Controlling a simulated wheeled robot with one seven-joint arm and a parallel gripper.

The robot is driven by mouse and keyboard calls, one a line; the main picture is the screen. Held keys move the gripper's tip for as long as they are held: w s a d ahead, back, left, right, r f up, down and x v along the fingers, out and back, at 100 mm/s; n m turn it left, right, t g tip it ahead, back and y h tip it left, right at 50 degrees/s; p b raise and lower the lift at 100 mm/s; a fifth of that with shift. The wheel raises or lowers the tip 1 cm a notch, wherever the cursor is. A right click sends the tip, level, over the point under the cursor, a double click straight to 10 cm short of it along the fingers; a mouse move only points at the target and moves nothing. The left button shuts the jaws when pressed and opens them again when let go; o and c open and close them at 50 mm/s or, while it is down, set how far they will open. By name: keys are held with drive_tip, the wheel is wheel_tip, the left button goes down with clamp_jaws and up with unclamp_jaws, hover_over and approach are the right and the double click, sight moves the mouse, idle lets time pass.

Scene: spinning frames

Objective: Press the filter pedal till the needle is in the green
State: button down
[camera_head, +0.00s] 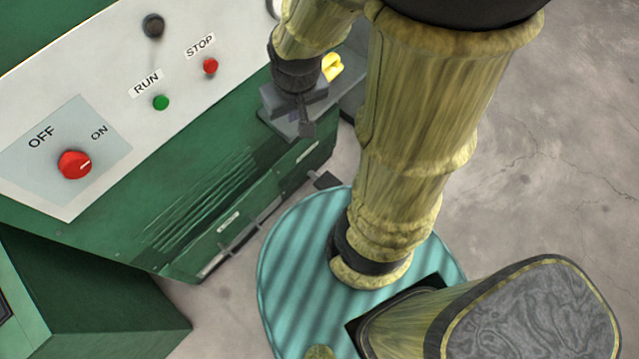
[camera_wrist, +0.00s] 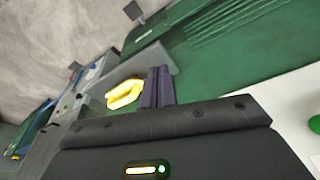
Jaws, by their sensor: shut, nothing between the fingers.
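A small dark pedal-like plate (camera_head: 325,180) sticks out low at the green machine's base in the head view. What looks like the same plate shows in the wrist view (camera_wrist: 133,10) at the top, above the grey floor. I cannot read a label on it. My gripper (camera_head: 306,128) is shut and empty, in front of the machine's right end and above the plate in the picture. Its closed fingers (camera_wrist: 158,87) show in the wrist view. They look apart from the plate. No gauge or needle can be made out in either view.
The machine's white panel carries a red OFF/ON knob (camera_head: 74,165), a green RUN button (camera_head: 161,102), a red STOP button (camera_head: 210,65) and a black knob (camera_head: 153,25). A yellow object (camera_head: 332,68) lies behind my gripper. Grey floor (camera_head: 560,150) is open at right.

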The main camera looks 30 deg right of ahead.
drive_tip(key=w+d+f+n+b, duration=0.1)
drive_tip(key=w+f+b, duration=0.1)
drive_tip(key=f+b, duration=1.5)
drive_tip(key=w+d+f+n+b, duration=0.1)
drive_tip(key=w+d+f+b, duration=0.1)
drive_tip(key=f+b, duration=1.5)
drive_tip(key=w+d+f+n+t+y+b, duration=0.1)
drive_tip(key=w+d+f+n, duration=0.3)
drive_tip(key=f, duration=0.7)
drive_tip(key=w+d+f+n+t+y+b, duration=0.2)
drive_tip(key=w+d+f+n+b, duration=0.2)
drive_tip(key=f, duration=0.7)
drive_tip(key=w+d+f+n+t+y+b, duration=0.1)
drive_tip(key=w+d+f+n, duration=0.4)
drive_tip(key=f, duration=0.6)
drive_tip(key=shift+w+t+y+b, duration=0.4)
drive_tip(key=shift+t+b, duration=0.1)
drive_tip(key=shift+b, duration=0.3)
drive_tip(key=shift+f, duration=0.2)
drive_tip(key=b, duration=0.7)
hover_over(322, 178)
wheel_tip(322, 178, down, 6)
drive_tip(key=shift+f, duration=0.2)
drive_tip(key=shift+w+f+b, duration=0.1)
drive_tip(key=shift+f+b, duration=0.4)
drive_tip(key=shift+f, duration=0.65)
